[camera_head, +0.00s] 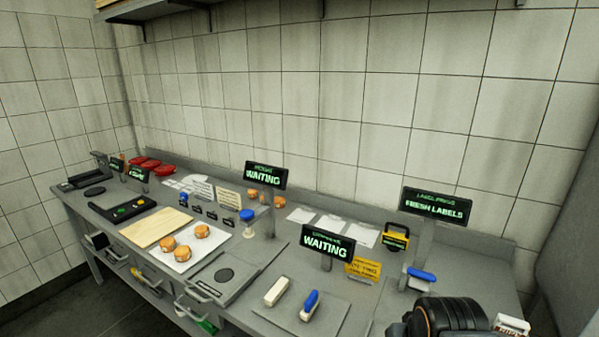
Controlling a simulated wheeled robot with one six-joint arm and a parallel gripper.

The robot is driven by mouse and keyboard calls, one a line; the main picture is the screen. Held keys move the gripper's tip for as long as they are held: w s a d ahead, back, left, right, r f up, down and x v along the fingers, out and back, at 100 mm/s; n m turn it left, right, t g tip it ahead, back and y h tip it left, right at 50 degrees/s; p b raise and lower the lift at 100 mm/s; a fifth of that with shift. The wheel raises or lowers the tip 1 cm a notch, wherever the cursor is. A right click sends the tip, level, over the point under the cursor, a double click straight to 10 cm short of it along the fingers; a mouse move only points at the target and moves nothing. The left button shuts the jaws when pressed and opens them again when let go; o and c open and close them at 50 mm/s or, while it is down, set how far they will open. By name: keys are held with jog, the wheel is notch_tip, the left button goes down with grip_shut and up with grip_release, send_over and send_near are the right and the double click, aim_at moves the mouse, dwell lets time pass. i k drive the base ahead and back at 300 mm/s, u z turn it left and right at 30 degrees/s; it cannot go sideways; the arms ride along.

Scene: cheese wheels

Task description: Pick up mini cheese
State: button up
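Three small orange-brown mini cheeses sit close together on a white sheet or tray (187,265) on the left half of the counter. One is at the left (168,243), one in front (182,254) and one at the right (202,231). Several similar small rounds (265,197) stand farther back, partly hidden behind a "WAITING" sign (265,175). A dark rounded part at the lower right looks like my arm, far from the cheeses. No gripper fingers show, so I cannot see whether they hold anything.
A wooden board (155,228) lies left of the cheeses, and a grey scale-like plate (222,277) lies to their right. A second "WAITING" sign (326,242) and a "FRESH LABELS" sign (436,206) stand up from the counter. Red items (145,163) lie at the back left.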

aim_at(201, 231)
jog(key=u, duration=2.1)
jog(key=i, duration=1.45)
jog(key=u, duration=0.4)
jog(key=i, duration=1.2)
jog(key=z, duration=1.1)
jog(key=i, duration=0.65)
jog(key=z, duration=0.45)
